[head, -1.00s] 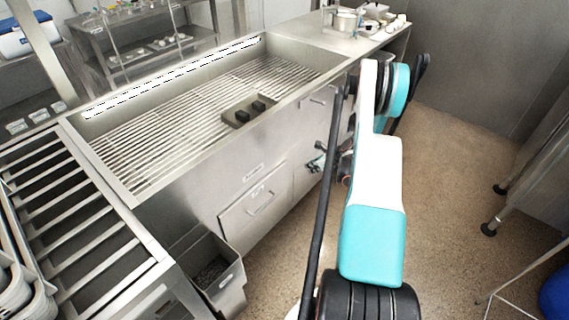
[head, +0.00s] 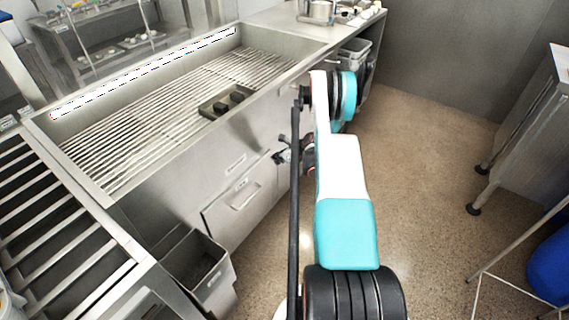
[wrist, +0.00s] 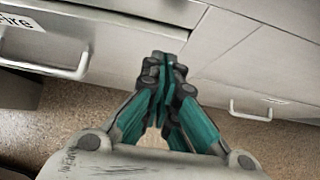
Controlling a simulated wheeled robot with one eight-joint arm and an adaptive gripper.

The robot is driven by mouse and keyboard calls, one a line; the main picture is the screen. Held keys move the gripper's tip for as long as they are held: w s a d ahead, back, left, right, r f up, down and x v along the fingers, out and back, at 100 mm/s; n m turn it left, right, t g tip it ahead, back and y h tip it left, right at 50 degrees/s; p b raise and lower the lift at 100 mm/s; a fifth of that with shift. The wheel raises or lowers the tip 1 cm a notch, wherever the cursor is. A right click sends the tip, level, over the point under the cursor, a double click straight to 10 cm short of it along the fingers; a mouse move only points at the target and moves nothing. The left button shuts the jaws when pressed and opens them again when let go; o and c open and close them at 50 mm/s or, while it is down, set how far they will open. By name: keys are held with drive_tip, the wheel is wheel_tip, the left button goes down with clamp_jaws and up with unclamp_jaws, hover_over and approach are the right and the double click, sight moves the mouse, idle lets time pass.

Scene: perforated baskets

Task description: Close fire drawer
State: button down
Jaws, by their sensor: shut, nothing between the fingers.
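The fire drawer (head: 232,207) is a flat metal front with a bar handle, low in the counter under the grated basin. In the wrist view, its front (wrist: 125,50) is at the left, with a partly cut-off "Fire" label (wrist: 12,20) and the handle (wrist: 50,68). The front seems to stand slightly proud of the counter; how far is unclear. My gripper (wrist: 165,65) is shut and empty, close to the drawer's right end. In the head view, my gripper (head: 282,156) is beside the drawer's upper right corner; contact cannot be told.
Another drawer with a handle (wrist: 250,112) is to the right in the wrist view. A metal bin (head: 205,275) stands left of the fire drawer. The floor (head: 420,170) right of my arm is clear up to a metal table (head: 540,140).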

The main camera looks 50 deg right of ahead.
drive_tip(key=shift+w, duration=0.5)
drive_tip(key=shift+w+r, duration=0.1)
drive_tip(key=shift+w, duration=0.85)
